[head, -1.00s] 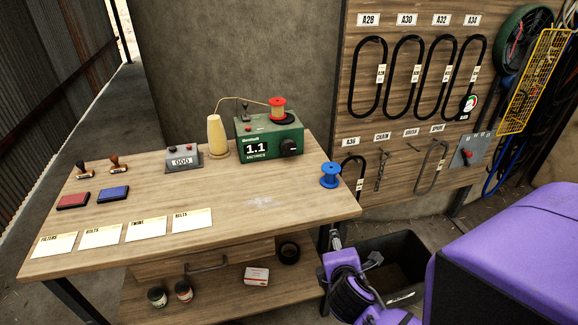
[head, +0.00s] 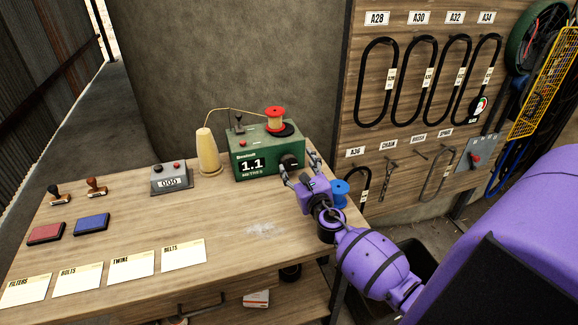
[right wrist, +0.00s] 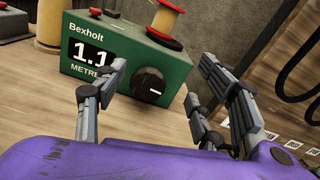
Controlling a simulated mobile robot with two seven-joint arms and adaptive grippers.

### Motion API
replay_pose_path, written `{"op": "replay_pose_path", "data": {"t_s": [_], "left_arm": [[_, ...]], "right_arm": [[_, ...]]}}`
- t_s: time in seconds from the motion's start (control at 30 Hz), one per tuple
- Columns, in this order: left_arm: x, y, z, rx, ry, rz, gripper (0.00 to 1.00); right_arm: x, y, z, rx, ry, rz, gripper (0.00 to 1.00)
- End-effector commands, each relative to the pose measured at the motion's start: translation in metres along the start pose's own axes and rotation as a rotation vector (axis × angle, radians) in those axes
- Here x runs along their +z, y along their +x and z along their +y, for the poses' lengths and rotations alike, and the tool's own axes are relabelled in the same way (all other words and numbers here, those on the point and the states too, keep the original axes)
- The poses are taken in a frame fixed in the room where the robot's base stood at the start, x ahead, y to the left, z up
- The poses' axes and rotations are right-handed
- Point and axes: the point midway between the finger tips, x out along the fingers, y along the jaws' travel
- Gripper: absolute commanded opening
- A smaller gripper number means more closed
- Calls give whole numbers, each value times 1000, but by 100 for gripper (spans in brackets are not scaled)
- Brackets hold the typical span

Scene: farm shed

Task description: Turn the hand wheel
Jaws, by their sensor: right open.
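The green machine box (head: 262,165) stands at the back right of the bench, its display reading 1.1. The black round knob on its front, the hand wheel (head: 289,160), is partly covered by my gripper in the head view. In the right wrist view the hand wheel (right wrist: 149,88) shows whole, with a short white mark. My right gripper (head: 301,165) is open just in front of the hand wheel, its fingers spread. In the right wrist view the right gripper (right wrist: 165,78) holds nothing, and no contact with the wheel shows. My left gripper is not in view.
A red spool (head: 275,121) sits on the box, with twine running to a pale cone (head: 208,153). A blue spool (head: 340,189) stands close beside my right gripper. A grey counter (head: 171,179), stamps, ink pads and label cards lie to the left.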

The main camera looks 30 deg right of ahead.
Motion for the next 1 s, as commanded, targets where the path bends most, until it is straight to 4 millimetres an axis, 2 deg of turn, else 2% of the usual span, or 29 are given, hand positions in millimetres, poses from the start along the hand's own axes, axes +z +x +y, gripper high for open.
{"op": "replay_pose_path", "data": {"t_s": [0.03, 0.1, 0.13, 0.27, 0.3, 0.33, 0.4, 0.6, 0.77, 1.0], "left_arm": [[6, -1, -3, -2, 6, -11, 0], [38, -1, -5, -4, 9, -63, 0], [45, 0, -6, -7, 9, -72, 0], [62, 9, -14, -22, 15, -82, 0], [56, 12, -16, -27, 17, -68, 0], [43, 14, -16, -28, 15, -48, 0], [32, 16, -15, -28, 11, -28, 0], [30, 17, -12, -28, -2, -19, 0], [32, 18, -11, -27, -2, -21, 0], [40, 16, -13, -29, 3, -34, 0]], "right_arm": [[-9, 0, 3, 0, 3, 6, 63], [-35, -2, 8, 4, -1, 18, 63], [-45, -3, 10, 6, -2, 21, 63], [-77, -4, 16, 6, -2, 24, 63], [-79, -1, 16, 4, -1, 19, 63], [-70, 10, 14, 3, 0, 11, 63], [-64, 27, 14, 2, 2, 6, 63], [-62, 59, 13, 2, 3, 5, 63], [-62, 72, 13, 1, 2, 4, 63], [-60, 75, 12, 1, 3, 2, 63]]}}
